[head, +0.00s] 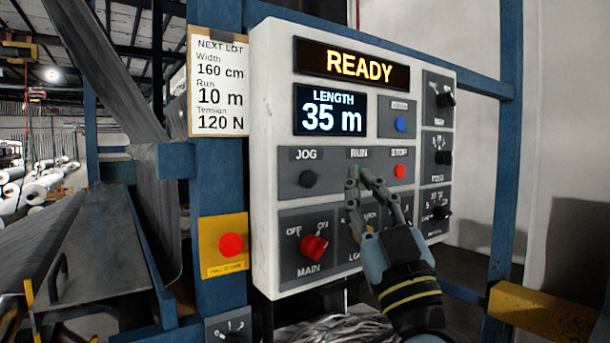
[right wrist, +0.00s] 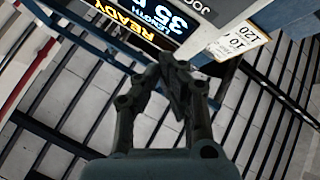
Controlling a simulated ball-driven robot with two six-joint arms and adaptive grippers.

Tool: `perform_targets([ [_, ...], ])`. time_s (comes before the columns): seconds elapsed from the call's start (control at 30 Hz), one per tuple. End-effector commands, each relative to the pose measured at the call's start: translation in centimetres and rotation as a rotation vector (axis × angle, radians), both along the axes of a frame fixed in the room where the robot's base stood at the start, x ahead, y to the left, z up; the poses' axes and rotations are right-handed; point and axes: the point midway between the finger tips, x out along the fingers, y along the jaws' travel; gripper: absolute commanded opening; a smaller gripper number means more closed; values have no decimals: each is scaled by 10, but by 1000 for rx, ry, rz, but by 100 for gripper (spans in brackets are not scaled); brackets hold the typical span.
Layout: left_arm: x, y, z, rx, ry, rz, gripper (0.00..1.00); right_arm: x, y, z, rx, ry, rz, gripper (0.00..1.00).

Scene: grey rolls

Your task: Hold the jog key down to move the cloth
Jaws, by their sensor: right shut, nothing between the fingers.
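The jog key (head: 308,178) is a black round button under the label JOG, on the left of a white control panel (head: 262,150). My right gripper (head: 358,178) is shut and empty. In the head view it is in front of the panel, over the RUN key's place, to the right of the jog key, and it hides the RUN key. I cannot tell whether its tips touch the panel. The right wrist view shows its closed fingers (right wrist: 172,75) with the panel's displays (right wrist: 165,22) beyond. Grey cloth (head: 110,75) runs down at the left of the panel. My left gripper is not in view.
The displays read READY (head: 352,66) and LENGTH 35 m (head: 330,111). A red STOP key (head: 400,171), a red MAIN switch (head: 314,247), several black knobs and a red button on a yellow plate (head: 231,245) are close by. A lot card (head: 218,85) hangs at left.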

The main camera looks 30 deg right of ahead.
Motion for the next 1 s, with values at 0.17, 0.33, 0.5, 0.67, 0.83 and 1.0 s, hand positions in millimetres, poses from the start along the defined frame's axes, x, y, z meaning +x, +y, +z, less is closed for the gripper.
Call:
perform_targets([
  [0.17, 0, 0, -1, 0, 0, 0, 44, 1, 0, -1, 0, 1, 0, 0],
  [0.33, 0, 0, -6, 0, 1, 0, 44, 9, 1, -2, 1, 0, -1, 0],
  [0.5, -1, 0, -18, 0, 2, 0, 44, 31, 2, -3, 1, -2, 0, 0],
  [0.67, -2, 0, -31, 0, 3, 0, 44, 54, 4, -4, 2, -1, -1, 0],
  [0.83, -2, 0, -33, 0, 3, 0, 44, 74, 6, -2, 1, 2, 0, 0],
  [1.0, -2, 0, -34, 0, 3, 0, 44, 85, 7, -1, 0, 1, 0, 0],
])
